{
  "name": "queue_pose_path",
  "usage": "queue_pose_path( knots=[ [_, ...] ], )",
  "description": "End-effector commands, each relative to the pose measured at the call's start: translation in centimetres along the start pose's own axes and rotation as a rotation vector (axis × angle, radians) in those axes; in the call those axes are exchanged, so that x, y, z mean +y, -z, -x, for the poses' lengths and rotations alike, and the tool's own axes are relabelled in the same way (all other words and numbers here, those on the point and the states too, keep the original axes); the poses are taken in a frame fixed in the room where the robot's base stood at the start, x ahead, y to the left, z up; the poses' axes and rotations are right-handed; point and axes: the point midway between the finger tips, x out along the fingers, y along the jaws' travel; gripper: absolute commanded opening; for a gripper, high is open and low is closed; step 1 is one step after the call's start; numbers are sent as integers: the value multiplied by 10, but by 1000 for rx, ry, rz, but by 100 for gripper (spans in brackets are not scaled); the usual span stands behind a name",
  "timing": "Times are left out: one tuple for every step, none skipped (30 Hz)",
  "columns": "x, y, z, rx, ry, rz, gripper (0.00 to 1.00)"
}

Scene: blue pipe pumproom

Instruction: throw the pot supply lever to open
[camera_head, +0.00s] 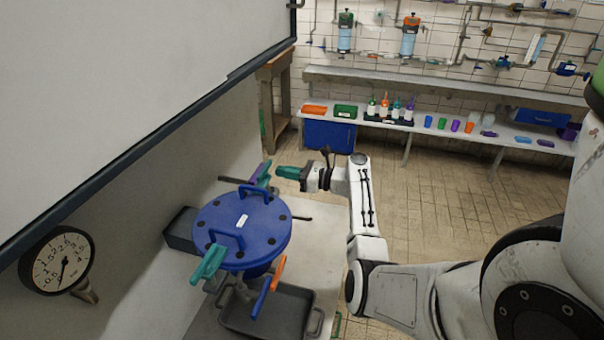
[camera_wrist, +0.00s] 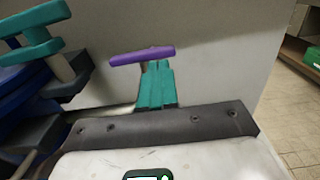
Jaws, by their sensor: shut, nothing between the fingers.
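A blue lidded pot (camera_head: 262,223) stands on the pale bench against the wall, with coloured levers around it. A purple lever (camera_head: 264,180) and a teal lever (camera_head: 256,172) show at its far side. A teal lever (camera_head: 208,264) and an orange one (camera_head: 278,272) are at its near side. No readable label shows which is the supply lever. My gripper (camera_head: 280,171), with teal fingers, is shut and empty, pointing left just right of the purple lever. In the wrist view the purple bar (camera_wrist: 142,55) crosses beyond my fingertips (camera_wrist: 158,68); contact cannot be told.
In the wrist view, a teal handle (camera_wrist: 34,30) and the pot's blue edge (camera_wrist: 15,88) are close on the left. A round gauge (camera_head: 58,260) is at lower left, a grey tray (camera_head: 308,322) below the pot. Tiled floor (camera_head: 450,200) is clear toward the back bench (camera_head: 480,133).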

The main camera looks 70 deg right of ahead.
Motion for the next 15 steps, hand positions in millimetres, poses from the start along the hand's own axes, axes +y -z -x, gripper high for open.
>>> queue_pose_path(
  knots=[
    [0, -1, -9, 0, -3, -2, 0],
    [0, -1, -13, 1, -3, -2, 0],
    [0, -1, -18, 1, -1, -2, 0],
    [0, -1, -21, 0, -1, -1, 0],
    [0, -1, -24, 0, -1, -1, 0],
    [0, 0, -27, 0, -1, -1, 0],
    [0, 0, -29, 0, 0, -1, 0],
    [0, 0, -31, 1, 0, -1, 0],
    [0, 0, -33, 1, 0, -1, 0],
    [0, 0, -34, 1, 0, -1, 0],
    [0, 0, -34, 1, -1, -1, 0],
    [0, 0, -35, 1, -1, -1, 0],
    [0, 1, -35, 1, 0, -1, 0],
    [0, 1, -35, 1, 0, -1, 0],
    [0, 1, -35, 1, 0, -1, 0]
  ],
)
